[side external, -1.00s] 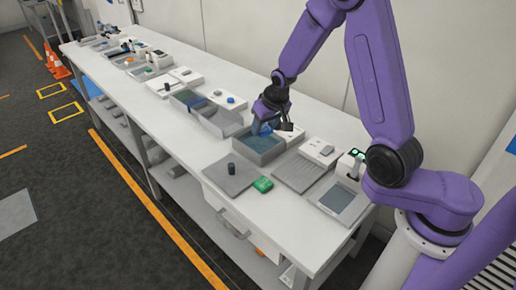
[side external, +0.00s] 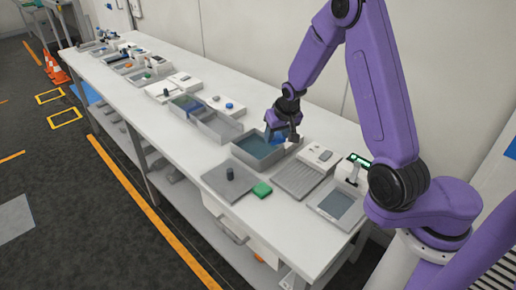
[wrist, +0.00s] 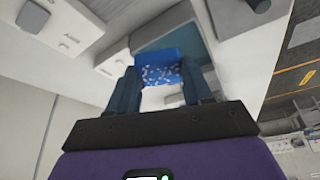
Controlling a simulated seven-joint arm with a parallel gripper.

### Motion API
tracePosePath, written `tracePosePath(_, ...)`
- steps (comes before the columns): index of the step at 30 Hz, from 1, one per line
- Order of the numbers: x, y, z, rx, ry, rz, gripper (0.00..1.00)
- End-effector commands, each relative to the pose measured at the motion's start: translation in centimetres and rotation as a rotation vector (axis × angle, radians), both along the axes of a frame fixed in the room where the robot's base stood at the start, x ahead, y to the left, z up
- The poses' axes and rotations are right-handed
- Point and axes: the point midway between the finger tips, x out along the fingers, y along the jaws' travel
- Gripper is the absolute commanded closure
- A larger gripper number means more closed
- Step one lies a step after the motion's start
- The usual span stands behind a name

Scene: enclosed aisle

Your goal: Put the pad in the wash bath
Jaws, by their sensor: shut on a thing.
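My gripper (side external: 284,136) is shut on a blue pad (side external: 274,134) above the back right part of the wash bath. The pad also shows in the wrist view (wrist: 164,67), with pale specks on its face, between the two dark fingers (wrist: 163,88). The wash bath (side external: 246,161) is a grey open tub with dark teal liquid, which also shows behind the pad in the wrist view (wrist: 195,35). The pad appears to be above the liquid; its exact height over the rim is hard to tell.
A ribbed grey tray (side external: 297,179) is to the right. Another grey tray (side external: 219,126) is to the left. The wall is close behind the bench.

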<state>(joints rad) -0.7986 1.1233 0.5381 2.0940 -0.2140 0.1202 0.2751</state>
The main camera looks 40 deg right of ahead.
Motion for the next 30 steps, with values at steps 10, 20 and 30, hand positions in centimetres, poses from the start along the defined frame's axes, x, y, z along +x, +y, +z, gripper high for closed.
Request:
tracePosePath(10, 5.4, -0.4, -3.8, 0.002, 0.003, -0.001, 0.8)
tracePosePath(20, 8.2, -0.6, -6.9, 0.0, 0.0, 0.0, 0.8)
tracePosePath(30, 8.8, -0.7, -10.0, 0.0, 0.001, 0.0, 0.8)
